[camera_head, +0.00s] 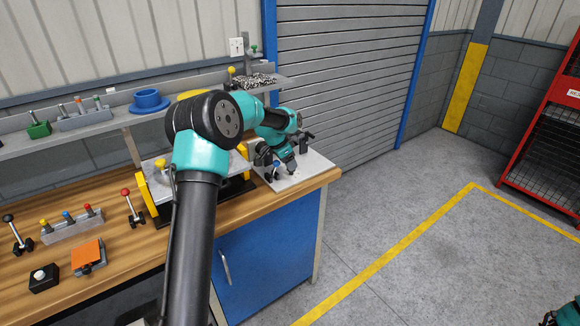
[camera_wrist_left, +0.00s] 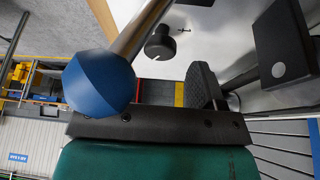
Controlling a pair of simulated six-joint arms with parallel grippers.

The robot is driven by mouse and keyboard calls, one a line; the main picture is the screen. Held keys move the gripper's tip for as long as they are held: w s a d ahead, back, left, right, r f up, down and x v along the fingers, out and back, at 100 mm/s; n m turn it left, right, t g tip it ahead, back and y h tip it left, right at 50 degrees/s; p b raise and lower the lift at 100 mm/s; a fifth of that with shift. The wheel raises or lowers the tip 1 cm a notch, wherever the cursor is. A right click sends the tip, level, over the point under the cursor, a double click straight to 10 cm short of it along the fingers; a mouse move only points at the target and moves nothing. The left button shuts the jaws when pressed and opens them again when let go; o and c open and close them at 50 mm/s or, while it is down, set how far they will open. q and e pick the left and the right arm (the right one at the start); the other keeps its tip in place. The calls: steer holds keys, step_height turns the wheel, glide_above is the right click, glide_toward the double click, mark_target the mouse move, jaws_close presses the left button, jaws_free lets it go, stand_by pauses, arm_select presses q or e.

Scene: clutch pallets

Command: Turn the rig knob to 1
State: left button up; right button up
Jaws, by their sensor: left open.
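My left gripper (camera_head: 285,168) is open, low over the pale plate (camera_head: 312,167) at the right end of the bench. A small blue ball (camera_head: 277,164) shows beside it. In the left wrist view, the blue ball (camera_wrist_left: 100,80) is large and close, on a metal rod. A black round knob (camera_wrist_left: 160,43) stands on the white plate beyond the rod, apart from the dark ridged finger pad (camera_wrist_left: 205,85). The knob's markings cannot be read, and I cannot tell its setting. My right gripper is not in view.
Left on the wooden bench (camera_head: 130,243) stand a block with coloured pegs (camera_head: 72,226), a red-topped lever (camera_head: 132,208) and a black button box (camera_head: 43,277). A shelf (camera_head: 75,133) with a blue ring part (camera_head: 149,100) runs behind.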

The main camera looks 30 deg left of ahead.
arm_select(q)
steer(key=shift+x, duration=1.45)
steer(key=c, duration=0.9)
